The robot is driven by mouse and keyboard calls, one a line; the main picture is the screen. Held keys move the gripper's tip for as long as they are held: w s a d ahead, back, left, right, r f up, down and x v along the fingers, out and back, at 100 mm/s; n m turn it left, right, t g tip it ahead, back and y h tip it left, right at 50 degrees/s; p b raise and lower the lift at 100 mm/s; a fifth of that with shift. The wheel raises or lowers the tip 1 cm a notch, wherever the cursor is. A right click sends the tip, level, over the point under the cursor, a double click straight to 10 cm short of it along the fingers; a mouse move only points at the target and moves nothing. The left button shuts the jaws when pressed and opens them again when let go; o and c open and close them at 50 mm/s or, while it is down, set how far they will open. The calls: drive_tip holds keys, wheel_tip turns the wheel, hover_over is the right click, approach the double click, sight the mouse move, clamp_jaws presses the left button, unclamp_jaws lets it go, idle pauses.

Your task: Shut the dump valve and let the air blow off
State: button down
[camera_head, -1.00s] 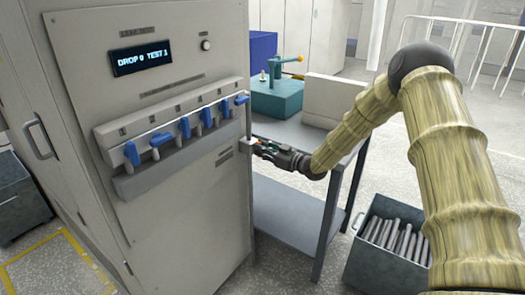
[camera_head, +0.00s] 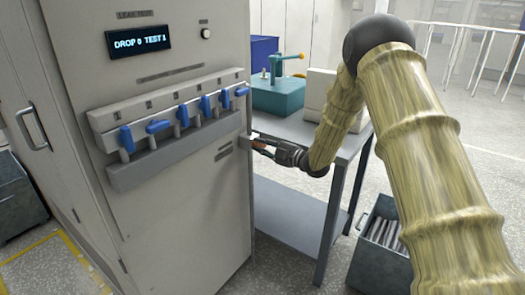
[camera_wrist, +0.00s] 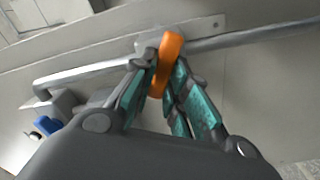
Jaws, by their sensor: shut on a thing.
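My gripper (camera_wrist: 160,78) is shut on an orange lever (camera_wrist: 169,48), with its teal-padded fingers on either side of it. In the wrist view the lever lies across a grey pipe (camera_wrist: 85,75) that runs along a pale panel. In the head view my gripper (camera_head: 270,148) is at the right side of the leak test cabinet (camera_head: 200,215), with a bit of orange between the fingers. The cabinet display (camera_head: 140,40) reads "DROP 0 TEST 1". The lever's pivot is mostly hidden by the fingers.
Several blue valve handles (camera_head: 183,115) line the cabinet front; the second and last from the left lie sideways. A grey table (camera_head: 290,125) with a teal fixture (camera_head: 278,93) stands behind my gripper. A bin of grey bars (camera_head: 375,265) stands on the floor at right.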

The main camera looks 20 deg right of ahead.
drive_tip(key=n+b, duration=0.2)
drive_tip(key=n, duration=0.1)
drive_tip(key=shift+f+n, duration=0.3)
drive_tip(key=shift+n+b, duration=0.95)
drive_tip(key=shift+n, duration=0.15)
drive_tip(key=c, duration=1.4)
unclamp_jaws()
drive_tip(key=shift+s, duration=0.15)
drive_tip(key=v, duration=1.1)
drive_tip(key=shift+s+d, duration=0.3)
drive_tip(key=shift+f, duration=0.1)
